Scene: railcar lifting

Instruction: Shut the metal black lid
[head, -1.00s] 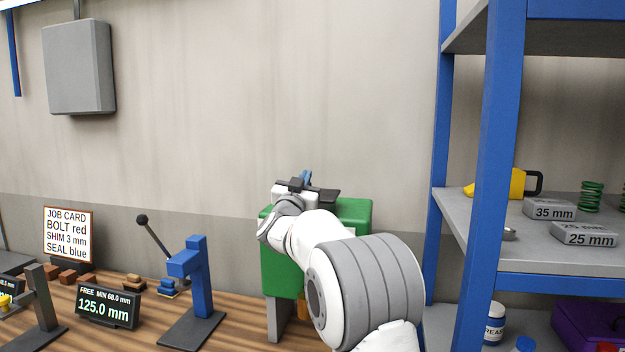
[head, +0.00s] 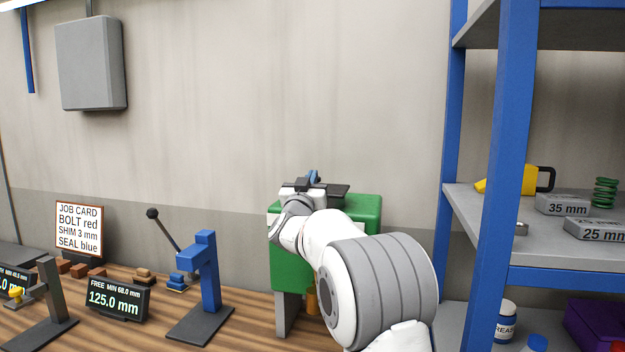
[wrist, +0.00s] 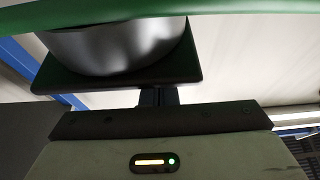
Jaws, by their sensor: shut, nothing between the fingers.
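A green box (head: 364,212) stands on a support at the back of the bench, partly hidden by my arm. A flat black plate (head: 338,189), which looks like the black lid, shows just above the box top beside my gripper (head: 314,178). In the wrist view a dark square plate (wrist: 190,72) with a shiny metal round body (wrist: 115,48) against it lies beyond my fingers (wrist: 158,97). A green edge crosses the top of that view. My gripper is shut and empty, close to the plate. I cannot tell whether they touch.
A blue lever press (head: 207,270), a display reading 125.0 mm (head: 117,300) and a job card (head: 79,229) stand on the wooden bench (head: 245,325) to the left. A blue-framed shelf (head: 512,150) rises close on the right.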

